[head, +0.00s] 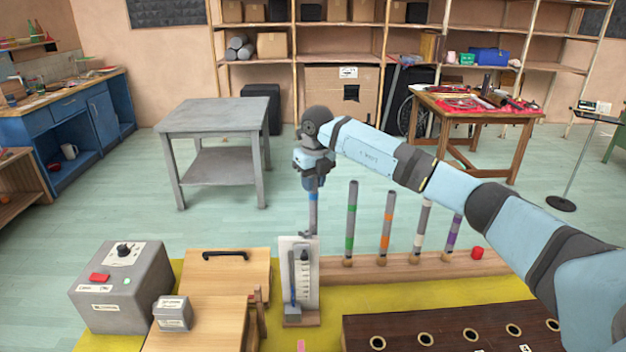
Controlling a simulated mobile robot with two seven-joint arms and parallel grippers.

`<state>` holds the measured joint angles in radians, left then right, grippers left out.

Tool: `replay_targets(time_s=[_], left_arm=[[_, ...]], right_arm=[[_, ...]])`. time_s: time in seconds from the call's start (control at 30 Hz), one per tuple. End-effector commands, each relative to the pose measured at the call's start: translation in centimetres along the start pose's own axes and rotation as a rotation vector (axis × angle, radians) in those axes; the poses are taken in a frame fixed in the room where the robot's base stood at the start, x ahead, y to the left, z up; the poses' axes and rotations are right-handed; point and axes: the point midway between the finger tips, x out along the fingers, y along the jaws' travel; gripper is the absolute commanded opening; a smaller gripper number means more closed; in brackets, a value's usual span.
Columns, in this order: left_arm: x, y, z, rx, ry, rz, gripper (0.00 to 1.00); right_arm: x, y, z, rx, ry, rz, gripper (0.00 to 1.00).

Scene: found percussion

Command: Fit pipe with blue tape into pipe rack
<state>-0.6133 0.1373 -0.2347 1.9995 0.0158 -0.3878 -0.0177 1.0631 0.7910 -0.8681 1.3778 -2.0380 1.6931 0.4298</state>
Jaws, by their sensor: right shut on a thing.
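The pipe with blue tape (313,215) hangs upright below my right gripper (314,178), which is shut on its upper part. Its lower end comes down behind the white panel of a small upright gauge stand (312,285), so I cannot tell whether it touches anything. A pale wooden strip (455,265) holds several upright grey pipes, with green (351,215), orange (388,220), white (422,225) and purple (453,233) tape. A dark board (398,334) with a row of brass-ringed holes lies at the front right; the visible holes look empty. My left gripper is out of view.
A grey box with a red button (122,290), a small grey box (173,314) and wooden boxes (225,270) stand on the left. The yellow mat (415,298) is bare between strip and board.

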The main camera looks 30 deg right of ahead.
Motion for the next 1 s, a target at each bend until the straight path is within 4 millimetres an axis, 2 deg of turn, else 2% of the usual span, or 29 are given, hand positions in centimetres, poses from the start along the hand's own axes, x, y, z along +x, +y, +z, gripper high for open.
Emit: replay_targets(time_s=[0.13, 0.17, 0.27, 0.57, 0.67, 0.77, 1.0], left_arm=[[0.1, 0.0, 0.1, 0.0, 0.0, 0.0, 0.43], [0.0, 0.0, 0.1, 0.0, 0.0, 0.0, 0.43], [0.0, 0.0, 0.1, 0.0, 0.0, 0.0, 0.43], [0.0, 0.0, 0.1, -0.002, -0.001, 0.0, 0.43], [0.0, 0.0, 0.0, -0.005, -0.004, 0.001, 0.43], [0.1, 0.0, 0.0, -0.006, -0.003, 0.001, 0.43], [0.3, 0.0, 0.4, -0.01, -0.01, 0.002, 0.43]], right_arm=[[0.3, 0.0, 0.0, 0.0, 0.0, 0.0, 0.0], [0.2, 0.0, 0.0, 0.0, 0.0, 0.0, 0.32], [0.3, 0.0, 0.0, 0.0, 0.001, 0.0, 0.55], [0.2, 0.0, 0.0, 0.0, 0.001, 0.0, 0.55], [-0.5, 0.0, 0.0, 0.0, -0.001, 0.0, 0.55], [-2.0, 0.0, 0.0, 0.0, -0.003, 0.0, 0.55], [-7.7, -0.1, 0.1, 0.001, -0.004, -0.001, 0.55]])
